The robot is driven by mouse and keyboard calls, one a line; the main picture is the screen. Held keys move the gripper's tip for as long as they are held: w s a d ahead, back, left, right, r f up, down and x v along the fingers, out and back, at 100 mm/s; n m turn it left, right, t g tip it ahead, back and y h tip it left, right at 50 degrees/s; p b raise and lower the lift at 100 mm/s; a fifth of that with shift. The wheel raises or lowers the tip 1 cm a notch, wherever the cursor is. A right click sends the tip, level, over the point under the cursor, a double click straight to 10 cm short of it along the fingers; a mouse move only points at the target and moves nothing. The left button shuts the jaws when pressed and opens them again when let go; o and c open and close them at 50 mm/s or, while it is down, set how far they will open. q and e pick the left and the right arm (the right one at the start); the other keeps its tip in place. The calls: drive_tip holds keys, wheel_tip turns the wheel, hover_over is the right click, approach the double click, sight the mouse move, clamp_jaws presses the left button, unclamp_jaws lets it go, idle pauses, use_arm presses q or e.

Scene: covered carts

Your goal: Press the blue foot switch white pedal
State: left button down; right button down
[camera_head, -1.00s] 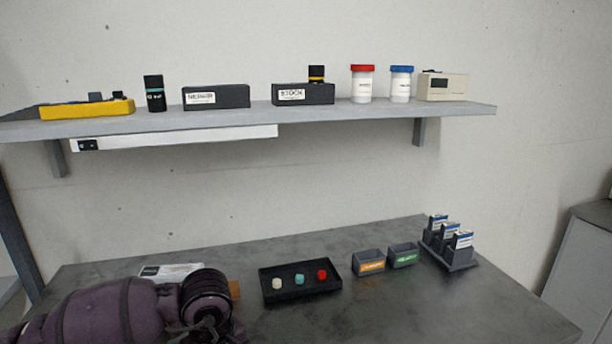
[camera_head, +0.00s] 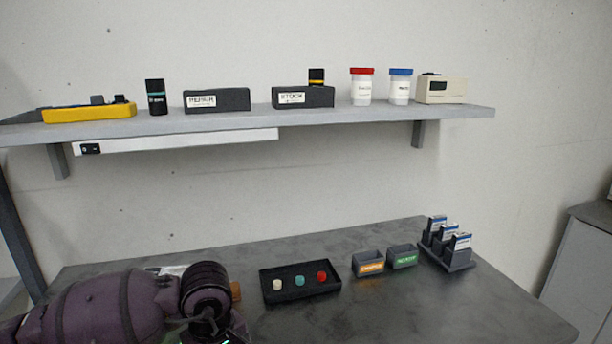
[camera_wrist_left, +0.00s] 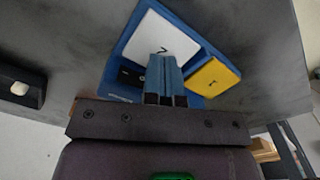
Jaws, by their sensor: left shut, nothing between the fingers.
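The blue foot switch (camera_wrist_left: 127,48) lies on the grey table in the left wrist view. Its white pedal (camera_wrist_left: 158,37) has a small dark mark, and a yellow pedal (camera_wrist_left: 213,77) sits beside it. My left gripper (camera_wrist_left: 163,60) is shut and empty, its fingertips overlapping the near edge of the white pedal. I cannot tell whether they touch it. In the head view my left arm hides most of the switch; only a pale sliver of the white pedal (camera_head: 174,270) shows behind the wrist. My right gripper is not in view.
A black tray (camera_head: 302,294) with white, teal and red knobs lies right of my left wrist. Two small labelled bins (camera_head: 369,264) and a rack of boxes (camera_head: 457,259) stand farther right. A loaded shelf (camera_head: 350,113) hangs above. The front right of the table is clear.

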use_arm(q)
drive_tip(key=shift+r+p, duration=0.7)
drive_tip(key=shift+r, duration=1.4)
wheel_tip(320, 180, up, 11)
idle(0.3)
drive_tip(key=shift+f, duration=0.15)
